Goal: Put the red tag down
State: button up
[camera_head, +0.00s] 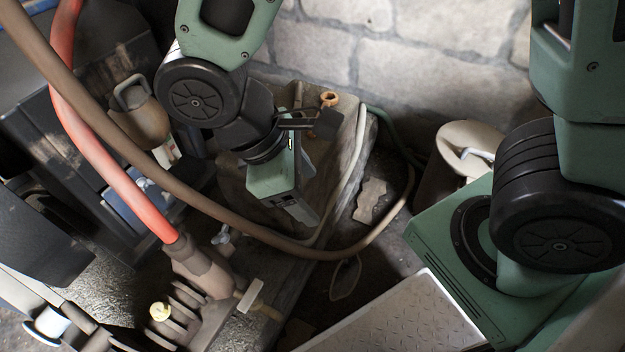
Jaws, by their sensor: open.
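My gripper (298,212) hangs at the end of my green and black arm, pointing down over a stone-like block near the middle of the view. I cannot make out a red tag anywhere in this view. Whether anything lies right below the jaws is hidden.
A brown hose (221,208) loops in front of my gripper. A thick red hose (101,146) runs down to a ribbed fitting (203,270). A brown lidded can (141,122) stands at left. A pale bucket (468,139) stands by the stone wall (410,62).

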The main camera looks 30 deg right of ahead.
jog(key=shift+s+a+r+m+t+y, duration=0.1)
jog(key=shift+s+r+m+t+y, duration=0.2)
jog(key=shift+s+r+m+y, duration=0.45)
jog(key=shift+s+a+r+m+t+y, duration=0.15)
jog(key=shift+s+r+m+t+y, duration=0.2)
jog(key=shift+r+m+y, duration=0.6)
jog(key=shift+s+a+r+m+t+y, duration=0.1)
jog(key=shift+s+r+m+t+y, duration=0.15)
jog(key=shift+s+r+m+y, duration=0.55)
jog(key=shift+w, duration=0.15)
notch_tip(320, 180, up, 34)
jog(key=p, duration=3.3)
jog(key=shift+f+p, duration=0.2)
jog(key=shift+p, duration=0.2)
